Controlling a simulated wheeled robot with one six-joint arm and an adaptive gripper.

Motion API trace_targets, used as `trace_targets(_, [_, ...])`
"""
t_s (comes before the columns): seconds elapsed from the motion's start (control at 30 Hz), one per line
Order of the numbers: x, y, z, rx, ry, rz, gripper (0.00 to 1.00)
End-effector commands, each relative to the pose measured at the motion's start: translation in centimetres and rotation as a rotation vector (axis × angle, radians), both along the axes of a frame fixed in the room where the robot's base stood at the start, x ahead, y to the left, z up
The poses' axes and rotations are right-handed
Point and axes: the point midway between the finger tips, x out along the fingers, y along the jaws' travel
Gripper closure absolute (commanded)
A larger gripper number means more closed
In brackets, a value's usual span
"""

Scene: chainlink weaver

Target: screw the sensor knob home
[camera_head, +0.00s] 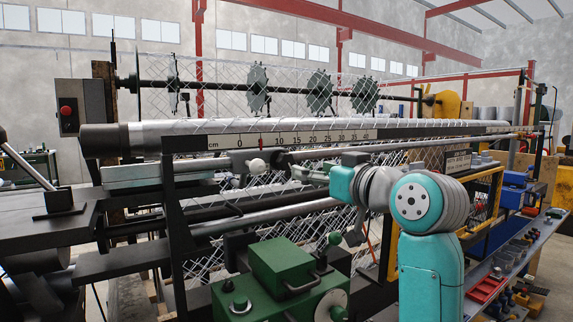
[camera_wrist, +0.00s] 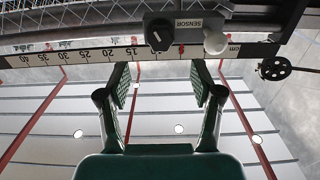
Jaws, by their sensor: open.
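A grey housing (camera_wrist: 187,30) marked SENSOR sits by the scale rail in the wrist view. A pale rounded knob (camera_wrist: 215,42) sticks out at its right, and a black dial with a white line (camera_wrist: 158,36) sits at its left. The pale knob also shows in the head view (camera_head: 257,166), below the scale. My gripper (camera_wrist: 160,72) is open and empty, its fingers apart. In the wrist view the pale knob lies above and slightly right of the right fingertip. In the head view my gripper (camera_head: 303,174) is right of the knob, apart from it. The knob's thread is hidden.
The centimetre scale rail (camera_head: 280,138) with a red marker runs above the knob. Dark frame bars and wire mesh (camera_head: 340,225) lie around and behind my arm. A green box with a handle (camera_head: 282,265) stands below.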

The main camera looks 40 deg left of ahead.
Motion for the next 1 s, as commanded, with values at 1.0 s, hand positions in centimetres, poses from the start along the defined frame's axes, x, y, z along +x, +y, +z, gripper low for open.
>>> trace_targets(1.0, [4.1,9.9,0.1,0.001,0.0,0.0,0.34])
